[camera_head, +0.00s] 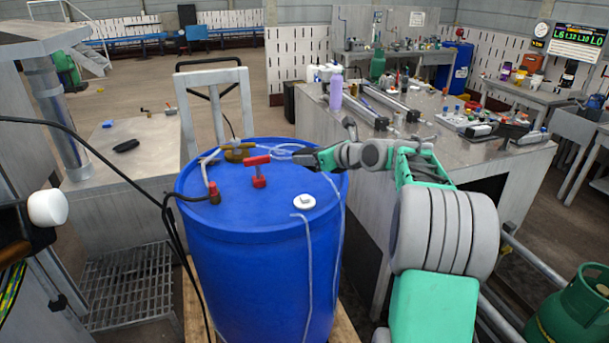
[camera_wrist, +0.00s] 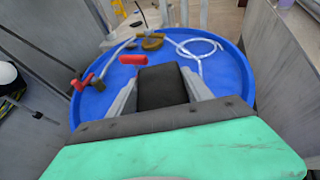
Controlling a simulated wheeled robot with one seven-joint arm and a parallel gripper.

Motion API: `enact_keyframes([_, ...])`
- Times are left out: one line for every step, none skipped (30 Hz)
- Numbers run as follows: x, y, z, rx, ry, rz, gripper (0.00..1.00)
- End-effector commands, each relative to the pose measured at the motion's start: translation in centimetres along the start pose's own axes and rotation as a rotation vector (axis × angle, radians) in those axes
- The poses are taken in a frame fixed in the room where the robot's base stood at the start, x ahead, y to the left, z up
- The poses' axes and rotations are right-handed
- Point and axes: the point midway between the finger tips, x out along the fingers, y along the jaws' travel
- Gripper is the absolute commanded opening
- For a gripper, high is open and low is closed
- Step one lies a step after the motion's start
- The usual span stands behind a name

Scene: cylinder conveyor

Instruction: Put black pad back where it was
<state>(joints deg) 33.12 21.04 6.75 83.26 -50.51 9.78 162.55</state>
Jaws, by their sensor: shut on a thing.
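My gripper (camera_head: 308,160) is over the right part of the blue drum's top in the camera_head view. It is shut on a dark block, which looks like the black pad (camera_wrist: 162,88), held between the two grey fingers in the wrist view. In the camera_head view the pad (camera_head: 287,158) is small and dark at the fingertips. It appears above the drum lid, but I cannot tell how high. A separate flat black object (camera_head: 126,146) lies on the grey table at left.
The blue drum (camera_head: 250,270) carries a red-handled valve (camera_head: 258,170), a brass fitting (camera_head: 239,152), a white cap (camera_head: 304,202) and clear hoses. The left grey table (camera_head: 100,165) has open room. The right workbench (camera_head: 400,150) holds a purple bottle (camera_head: 336,93) and several parts.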

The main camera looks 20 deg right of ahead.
Motion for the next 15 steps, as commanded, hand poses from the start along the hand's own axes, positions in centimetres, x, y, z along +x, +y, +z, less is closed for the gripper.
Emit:
enact_keyframes([1.2, -0.7, -0.1, 0.003, 0.003, 0.003, 0.20])
enact_keyframes([1.9, -1.1, -0.1, 0.002, 0.003, 0.003, 0.20])
enact_keyframes([2.8, -1.6, -0.2, 0.002, 0.003, 0.003, 0.20])
enact_keyframes([3.5, -2.0, -0.2, 0.001, 0.002, 0.003, 0.20])
enact_keyframes([4.1, -2.3, -0.3, 0.001, 0.002, 0.003, 0.20])
enact_keyframes([4.9, -2.8, -0.4, 0.001, 0.002, 0.003, 0.20])
enact_keyframes([5.5, -3.2, -0.4, 0.000, 0.001, 0.003, 0.20])
enact_keyframes([6.1, -3.5, -0.5, 0.000, 0.001, 0.003, 0.20])
enact_keyframes([7.0, -3.9, -0.8, 0.002, 0.003, 0.003, 0.20])
enact_keyframes([7.6, -4.2, -1.3, 0.003, 0.003, 0.004, 0.20])
enact_keyframes([8.2, -4.4, -1.7, 0.003, 0.003, 0.003, 0.20])
enact_keyframes([9.1, -4.8, -2.3, 0.003, 0.003, 0.004, 0.20])
enact_keyframes([9.6, -5.1, -2.6, 0.002, 0.002, 0.003, 0.20])
enact_keyframes([10.2, -5.3, -2.9, 0.001, 0.002, 0.003, 0.20])
enact_keyframes([10.8, -5.6, -3.4, 0.001, 0.002, 0.003, 0.20])
